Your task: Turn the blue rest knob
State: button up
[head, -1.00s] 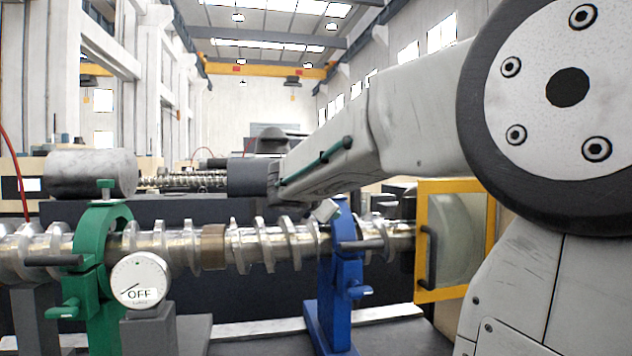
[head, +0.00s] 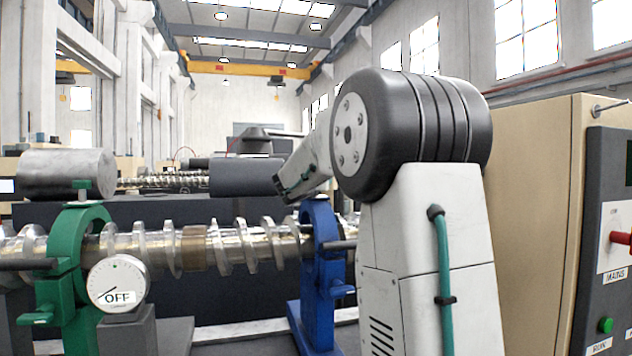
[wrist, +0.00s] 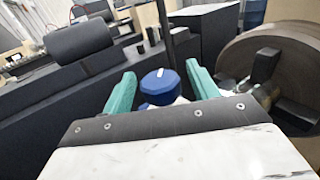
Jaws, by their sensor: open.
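The blue rest (head: 321,265) stands upright around the ribbed shaft, right of centre in the head view. In the wrist view, a round blue knob (wrist: 158,83) with a short white mark on top lies between my gripper's two teal fingers (wrist: 160,72). The fingers are spread, with a visible gap on each side of the knob. I cannot tell how deep the knob sits between them.
A green rest (head: 68,265) holds the ribbed shaft (head: 230,245) at the left, beside a white dial marked OFF (head: 117,284). A beige cabinet (head: 535,220) with a red switch and green button stands at the right. In the wrist view a large brown disc (wrist: 278,75) is at the right.

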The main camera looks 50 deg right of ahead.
jog(key=c, duration=1)
jog(key=shift+m+g+h, duration=0.3)
jog(key=shift+m+g, duration=0.1)
jog(key=shift+g, duration=0.1)
jog(key=m+g+h, duration=0.1)
jog(key=g, duration=0.1)
jog(key=shift+w+m+g, duration=0.1)
jog(key=shift+m+g, duration=0.3)
jog(key=m+g, duration=0.1)
jog(key=g, duration=0.1)
jog(key=m+g, duration=0.2)
jog(key=g, duration=0.1)
jog(key=shift+f+m+g+h, duration=0.1)
jog(key=shift+m+g+h, duration=0.2)
jog(key=m+g, duration=0.2)
jog(key=g, duration=0.1)
jog(key=m+g+y, duration=0.1)
jog(key=m+g, duration=0.1)
jog(key=g, duration=0.1)
jog(key=shift+g+y, duration=0.3)
jog(key=shift+s+m+g+y, duration=0.2)
jog(key=shift+m+g+y, duration=1.1)
jog(key=shift+m+g, duration=0.55)
jog(key=shift+g, duration=0.35)
